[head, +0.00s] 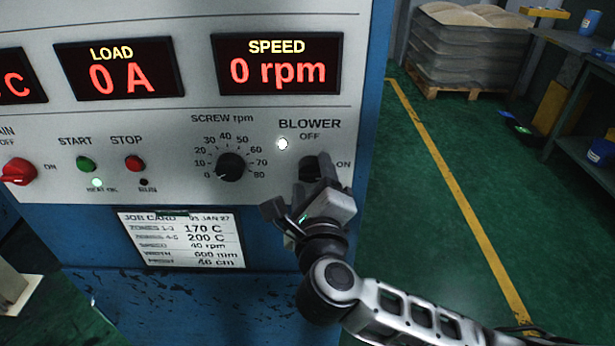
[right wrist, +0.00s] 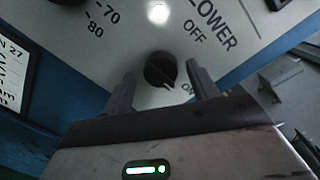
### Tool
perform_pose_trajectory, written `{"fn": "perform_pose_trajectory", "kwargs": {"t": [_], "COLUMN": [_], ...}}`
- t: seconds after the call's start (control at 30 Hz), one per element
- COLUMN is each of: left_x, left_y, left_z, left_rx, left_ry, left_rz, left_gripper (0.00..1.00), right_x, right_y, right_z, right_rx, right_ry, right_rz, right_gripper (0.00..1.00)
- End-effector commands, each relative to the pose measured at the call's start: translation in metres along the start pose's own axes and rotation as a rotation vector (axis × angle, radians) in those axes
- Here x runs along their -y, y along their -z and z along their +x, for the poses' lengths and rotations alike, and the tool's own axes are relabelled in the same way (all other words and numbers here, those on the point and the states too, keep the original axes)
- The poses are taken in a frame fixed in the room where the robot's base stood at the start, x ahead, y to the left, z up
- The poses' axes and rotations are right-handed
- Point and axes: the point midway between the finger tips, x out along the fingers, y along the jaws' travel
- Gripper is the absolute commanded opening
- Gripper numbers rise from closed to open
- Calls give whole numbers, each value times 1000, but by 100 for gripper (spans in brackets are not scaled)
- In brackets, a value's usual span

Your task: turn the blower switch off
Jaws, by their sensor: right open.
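The blower switch (head: 309,168) is a round black knob on the grey panel, right of the screw rpm dial, with OFF above it and ON to its right. In the right wrist view the same knob (right wrist: 158,66) shows a pale pointer line slanting down and right, towards the ON mark. A white lamp (head: 282,143) beside the BLOWER label is lit. My right gripper (head: 314,183) is open in front of the knob and hides part of it. In the wrist view its two fingers stand either side of the knob; contact cannot be told. My left gripper is not in view.
The screw rpm dial (head: 231,167), green start button (head: 86,164), red stop button (head: 134,163) and red main switch (head: 18,171) sit further left. A job card (head: 180,240) hangs below. Open green floor (head: 420,190) lies right of the cabinet; stacked sacks (head: 465,50) stand beyond.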

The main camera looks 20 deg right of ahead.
Motion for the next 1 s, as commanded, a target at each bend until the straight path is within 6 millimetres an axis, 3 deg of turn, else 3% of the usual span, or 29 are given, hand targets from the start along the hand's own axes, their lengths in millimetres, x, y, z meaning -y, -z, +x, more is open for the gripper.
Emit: {"fn": "perform_pose_trajectory", "kwargs": {"t": [0.23,0.27,0.4,0.77,1.0], "left_x": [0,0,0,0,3], "left_y": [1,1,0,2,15], "left_z": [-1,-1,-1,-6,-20], "left_rx": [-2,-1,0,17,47], "left_ry": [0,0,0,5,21], "left_rz": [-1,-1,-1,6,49], "left_gripper": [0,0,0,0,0], "right_x": [0,0,0,3,6], "right_y": [0,0,0,-2,-4], "right_z": [0,0,0,0,0], "right_rx": [0,0,0,-3,-12], "right_ry": [0,0,0,-3,-14], "right_rz": [0,0,0,-37,-171], "right_gripper": [59,54,15,14,14]}}
